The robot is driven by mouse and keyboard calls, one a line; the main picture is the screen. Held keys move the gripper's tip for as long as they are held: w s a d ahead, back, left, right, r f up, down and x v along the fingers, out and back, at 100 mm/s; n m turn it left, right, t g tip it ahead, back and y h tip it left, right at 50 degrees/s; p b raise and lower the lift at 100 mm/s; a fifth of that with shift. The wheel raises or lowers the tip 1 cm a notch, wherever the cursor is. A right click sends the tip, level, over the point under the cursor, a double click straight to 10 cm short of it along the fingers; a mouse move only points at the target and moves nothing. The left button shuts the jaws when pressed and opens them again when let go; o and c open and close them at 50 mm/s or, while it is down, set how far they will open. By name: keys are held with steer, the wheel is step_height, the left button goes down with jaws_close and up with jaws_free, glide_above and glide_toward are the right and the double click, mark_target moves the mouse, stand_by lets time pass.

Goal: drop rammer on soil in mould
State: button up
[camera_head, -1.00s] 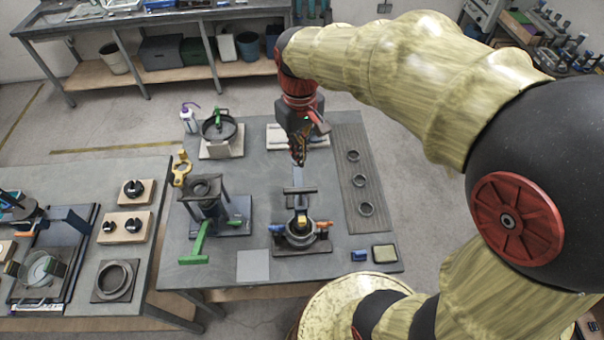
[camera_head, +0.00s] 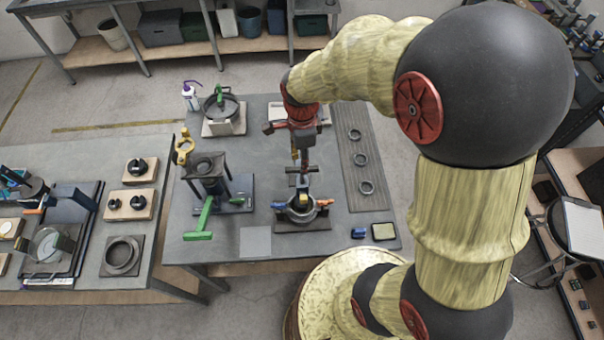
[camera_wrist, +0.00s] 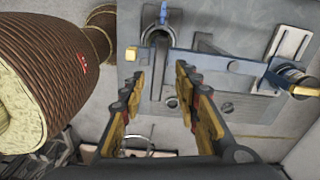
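The mould (camera_head: 302,212) is a round metal ring on a dark base plate near the front middle of the grey bench, with a blue clamp at its left and an orange one at its right. The rammer (camera_head: 303,184) stands above it, with a dark crossbar. The soil inside is too small to make out. My gripper (camera_head: 302,160) points down just above and behind the rammer; contact cannot be told there. In the wrist view my gripper (camera_wrist: 160,78) has its two fingers apart, with nothing clearly held between them and grey-blue metal parts beyond.
A stand with a green handle (camera_head: 200,222) is left of the mould. A dark board (camera_head: 359,150) with several rings lies right. A yellow tool (camera_head: 184,146), a pan (camera_head: 222,106) and a wash bottle (camera_head: 190,96) are farther back. A bare grey plate (camera_head: 255,241) lies in front.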

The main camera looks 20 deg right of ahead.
mark_target(302, 176)
steer(key=shift+s+f+m, duration=0.1)
steer(key=shift+f+m, duration=0.55)
steer(key=shift+m, duration=0.35)
step_height(302, 176, down, 7)
steer(key=shift+f+p, duration=0.2)
steer(key=shift+p, duration=0.35)
steer(key=c, duration=0.4)
steer(key=c, duration=0.3)
steer(key=shift+r, duration=0.1)
jaws_close()
